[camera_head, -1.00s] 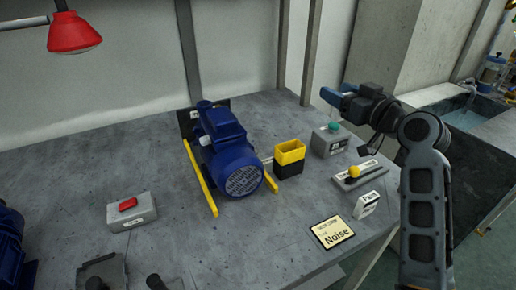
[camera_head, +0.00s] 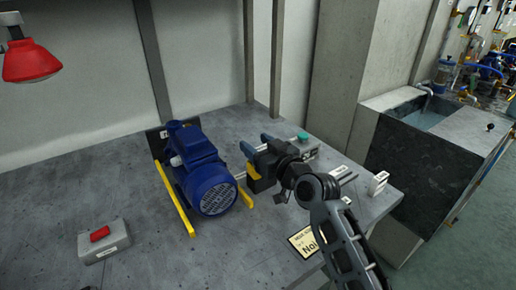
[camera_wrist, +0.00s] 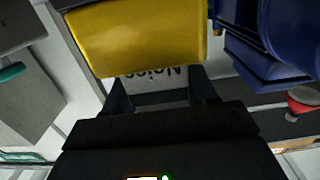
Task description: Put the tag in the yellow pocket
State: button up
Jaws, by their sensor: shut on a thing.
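The pocket's yellow upper part (camera_wrist: 140,38) fills the upper left of the wrist view, close in front of my gripper (camera_wrist: 160,92). A pale tag (camera_wrist: 150,82) marked "Noise", upside down, is held between the dark fingers, which are shut on it. The tag's far end is hidden behind the yellow edge, so I cannot tell whether it is inside the pocket.
A blue pump motor (camera_head: 206,172) with yellow rails stands close left of the pocket. A green-button box (camera_head: 302,147) is behind to the right. A white standing tag (camera_head: 378,183) and a "Noise" card (camera_head: 304,241) are near the front edge. A red-button box (camera_head: 103,239) is at left.

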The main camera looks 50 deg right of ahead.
jog(key=shift+f, duration=0.45)
jog(key=shift+f, duration=0.1)
jog(key=shift+f, duration=0.15)
jog(key=o, duration=1)
jog(key=shift+r, duration=0.3)
jog(key=shift+s+f, duration=0.1)
jog(key=shift+s, duration=0.15)
jog(key=b+v, duration=0.2)
jog(key=v, duration=0.9)
jog(key=shift+s+a, duration=0.1)
jog(key=shift+s, duration=0.1)
